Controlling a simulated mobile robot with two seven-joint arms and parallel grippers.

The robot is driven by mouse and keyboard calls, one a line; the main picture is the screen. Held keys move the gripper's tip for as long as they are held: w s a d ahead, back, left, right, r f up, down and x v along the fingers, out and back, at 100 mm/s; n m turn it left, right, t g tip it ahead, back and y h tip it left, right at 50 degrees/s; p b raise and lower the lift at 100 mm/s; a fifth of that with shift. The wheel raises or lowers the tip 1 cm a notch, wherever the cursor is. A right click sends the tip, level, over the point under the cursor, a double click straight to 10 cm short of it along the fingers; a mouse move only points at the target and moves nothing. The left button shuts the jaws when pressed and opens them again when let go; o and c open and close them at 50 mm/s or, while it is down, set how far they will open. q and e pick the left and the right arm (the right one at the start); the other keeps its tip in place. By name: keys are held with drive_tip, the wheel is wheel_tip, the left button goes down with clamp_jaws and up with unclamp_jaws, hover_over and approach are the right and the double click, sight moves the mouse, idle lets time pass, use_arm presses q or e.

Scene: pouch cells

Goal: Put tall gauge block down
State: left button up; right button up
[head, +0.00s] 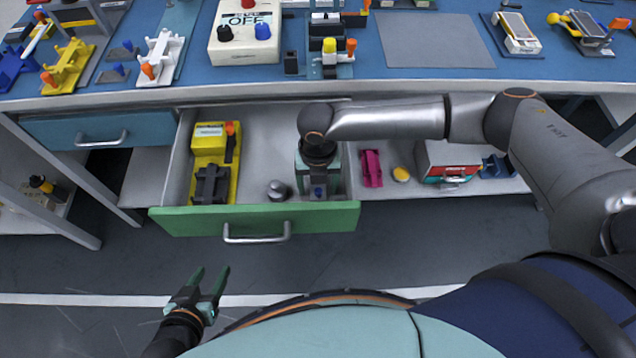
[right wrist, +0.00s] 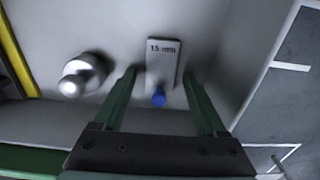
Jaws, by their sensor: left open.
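The gauge block (right wrist: 163,62) is grey, marked "15 mm", with a blue knob (right wrist: 158,98) at its near end. It is in the open green-fronted drawer (head: 190,222). In the right wrist view it sits between the fingers of my right gripper (right wrist: 160,75), with a gap on each side. Whether the block rests fully on the drawer floor is hard to tell. My left gripper (head: 210,276) is open and empty, in front of the drawer.
A silver knobbed weight (head: 277,190) stands left of the block in the drawer. A yellow fixture (head: 211,150) fills the drawer's left side. A pink part (head: 371,168), a yellow item (head: 400,174) and a red-and-white box (head: 447,160) lie right of the drawer. The bench top (head: 190,85) overhangs behind.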

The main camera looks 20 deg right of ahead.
drive_tip(key=shift+r, duration=0.1)
wheel_tip(320, 180, up, 12)
drive_tip(key=p, duration=0.3)
idle(1.4)
